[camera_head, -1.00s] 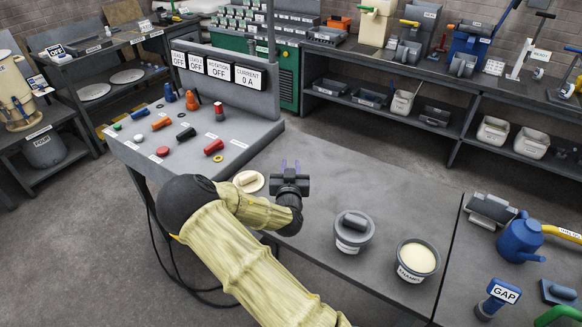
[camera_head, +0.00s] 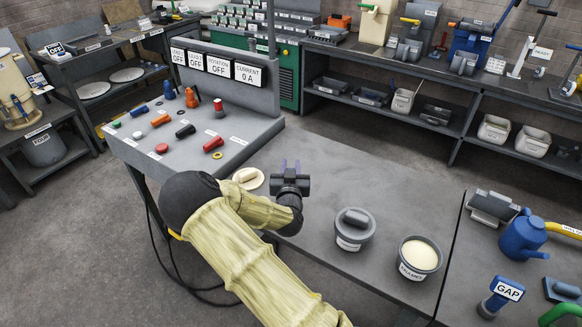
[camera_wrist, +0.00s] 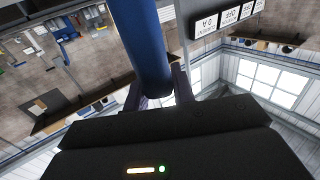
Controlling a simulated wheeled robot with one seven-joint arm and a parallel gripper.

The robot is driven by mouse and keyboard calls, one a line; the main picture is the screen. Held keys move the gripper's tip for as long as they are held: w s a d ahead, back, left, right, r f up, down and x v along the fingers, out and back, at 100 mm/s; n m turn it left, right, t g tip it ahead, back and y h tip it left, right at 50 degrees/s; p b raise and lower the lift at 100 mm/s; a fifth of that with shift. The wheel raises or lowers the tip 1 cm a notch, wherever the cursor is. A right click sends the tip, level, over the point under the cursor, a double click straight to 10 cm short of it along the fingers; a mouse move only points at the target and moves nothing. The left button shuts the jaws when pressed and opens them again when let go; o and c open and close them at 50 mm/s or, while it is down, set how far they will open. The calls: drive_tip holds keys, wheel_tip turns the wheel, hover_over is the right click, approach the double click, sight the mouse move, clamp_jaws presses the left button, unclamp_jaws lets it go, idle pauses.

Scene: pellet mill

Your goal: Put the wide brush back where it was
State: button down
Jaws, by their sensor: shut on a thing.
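My gripper (camera_head: 290,165) is over the grey bench, with its two fingers pointing away from my body. In the wrist view its fingers are closed around a thick dark-blue rounded bar (camera_wrist: 143,45), which runs up out of the picture. Its far end is out of frame, and no bristles show, so I cannot tell whether this is the wide brush. In the head view the held thing is hardly visible. I cannot pick out a wide brush elsewhere for certain.
A cream round piece (camera_head: 248,178) lies left of my gripper. A lidded grey tub (camera_head: 352,238) and an open tub (camera_head: 416,263) stand to the right. A control panel (camera_head: 160,140) with coloured knobs is at left. The bench behind the tubs is clear.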

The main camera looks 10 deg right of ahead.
drive_tip(key=shift+w+f+b, duration=0.1)
drive_tip(key=shift+f+b, duration=0.4)
drive_tip(key=shift+f, duration=0.1)
drive_tip(key=shift+r, duration=0.1)
drive_tip(key=shift+a, duration=0.15)
drive_tip(key=shift+s+f+b, duration=0.2)
drive_tip(key=shift+b, duration=0.15)
unclamp_jaws()
drive_tip(key=shift+w, duration=0.1)
idle(0.7)
